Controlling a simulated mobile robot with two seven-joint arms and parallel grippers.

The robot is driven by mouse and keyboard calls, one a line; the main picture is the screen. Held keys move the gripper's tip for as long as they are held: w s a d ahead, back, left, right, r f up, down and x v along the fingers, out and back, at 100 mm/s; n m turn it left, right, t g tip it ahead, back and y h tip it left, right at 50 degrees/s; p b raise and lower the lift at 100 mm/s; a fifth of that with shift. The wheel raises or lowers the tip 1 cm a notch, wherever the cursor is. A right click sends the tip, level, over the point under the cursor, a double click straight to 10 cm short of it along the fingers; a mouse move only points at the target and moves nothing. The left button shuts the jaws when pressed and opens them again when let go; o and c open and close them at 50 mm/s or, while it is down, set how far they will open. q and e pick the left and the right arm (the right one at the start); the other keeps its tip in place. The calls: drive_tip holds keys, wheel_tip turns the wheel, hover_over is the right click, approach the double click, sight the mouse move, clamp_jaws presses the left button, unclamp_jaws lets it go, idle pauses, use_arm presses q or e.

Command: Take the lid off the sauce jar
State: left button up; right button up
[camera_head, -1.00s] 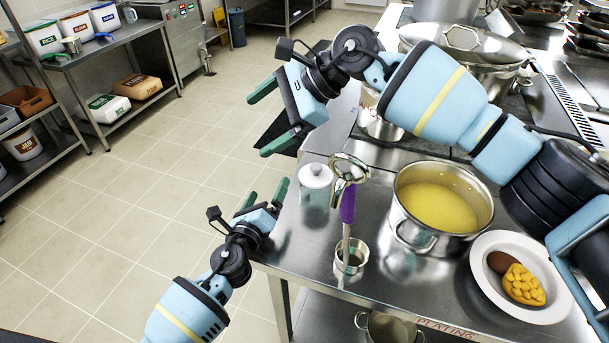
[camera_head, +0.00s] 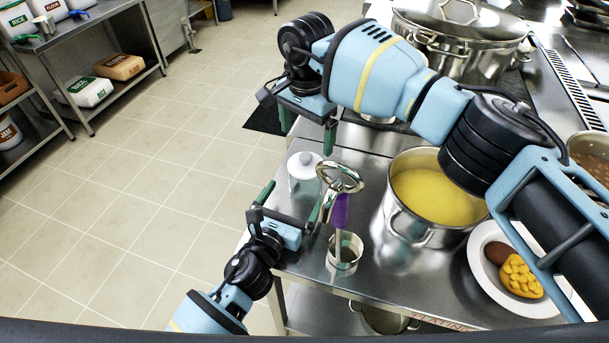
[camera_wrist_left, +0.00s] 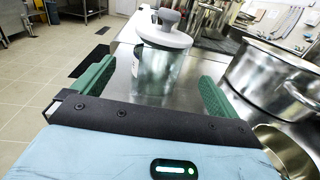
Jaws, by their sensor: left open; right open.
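The sauce jar (camera_head: 298,183) is a clear cylinder standing upright near the counter's left edge. Its white lid (camera_head: 305,160) with a grey knob sits on top. In the left wrist view the jar (camera_wrist_left: 152,72) and its lid (camera_wrist_left: 163,30) stand beyond and between the green fingers. My left gripper (camera_head: 291,202) is open and empty, just in front of the jar at body height, with no visible contact. My right gripper (camera_head: 306,133) is open, pointing down above the counter behind the jar, apart from the lid.
A metal cup (camera_head: 344,262) holding a purple-handled utensil (camera_head: 341,211) stands right of my left gripper. A pot of yellow soup (camera_head: 398,213) and a white plate (camera_head: 477,262) with food are further right. A large lidded pot (camera_head: 440,55) stands behind. The floor left of the counter is clear.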

sight(306, 175)
use_arm(q)
drive_tip(key=shift+w, duration=0.1)
drive_tip(key=shift+x, duration=3.8)
